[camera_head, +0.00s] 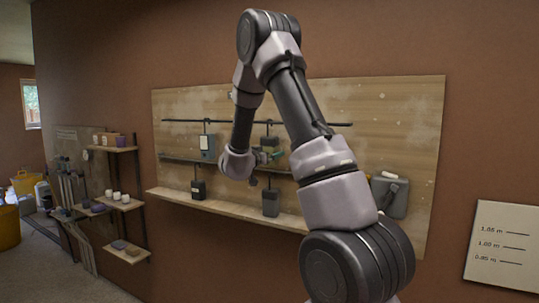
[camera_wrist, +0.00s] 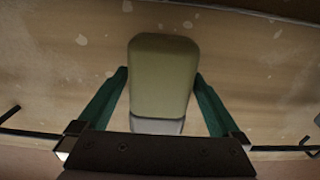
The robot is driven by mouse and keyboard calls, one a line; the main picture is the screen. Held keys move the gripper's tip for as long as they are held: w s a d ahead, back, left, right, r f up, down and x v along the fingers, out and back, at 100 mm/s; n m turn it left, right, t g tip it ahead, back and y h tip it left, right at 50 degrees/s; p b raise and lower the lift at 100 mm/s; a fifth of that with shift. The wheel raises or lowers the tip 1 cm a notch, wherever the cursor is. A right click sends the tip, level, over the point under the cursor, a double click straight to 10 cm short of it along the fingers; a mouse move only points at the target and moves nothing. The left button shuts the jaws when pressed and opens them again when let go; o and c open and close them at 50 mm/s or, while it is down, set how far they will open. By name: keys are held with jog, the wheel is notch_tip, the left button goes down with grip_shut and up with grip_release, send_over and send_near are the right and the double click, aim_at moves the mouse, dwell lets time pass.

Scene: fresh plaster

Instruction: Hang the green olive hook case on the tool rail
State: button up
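The olive green case (camera_wrist: 164,75) fills the middle of the wrist view, a rounded block with a pale grey part at its near end. My gripper (camera_wrist: 160,80) has its two teal fingers along the case's left and right sides and appears shut on it. In the head view my gripper (camera_head: 277,155) is in front of the wooden board, near the middle; the olive case cannot be made out clearly there. The tool rail (camera_head: 230,122) is a thin dark bar along the upper board. My arm hides part of it.
A blue-grey case (camera_head: 207,147) hangs from the rail at left. A dark case (camera_head: 198,190) and a grey case (camera_head: 270,205) hang lower. A larger grey container (camera_head: 391,198) is at right. A wooden ledge (camera_head: 225,208) runs below; small shelves (camera_head: 121,204) stand left.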

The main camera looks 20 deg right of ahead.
jog(key=v, duration=1.1)
jog(key=s+a+r+n+t+y, duration=0.25)
jog(key=s+a+r+y, duration=0.5)
jog(key=r+y, duration=0.5)
jog(key=s+a+f+n+g+y, duration=0.1)
jog(key=s+f+n+g+y, duration=0.1)
jog(key=s, duration=0.9)
jog(key=s+a+f+n+g+y, duration=0.1)
jog(key=s+g, duration=0.3)
jog(key=s, duration=0.7)
jog(key=shift+s+f+n+y, duration=0.3)
jog(key=shift+f+n+y, duration=0.05)
jog(key=shift+f, duration=0.2)
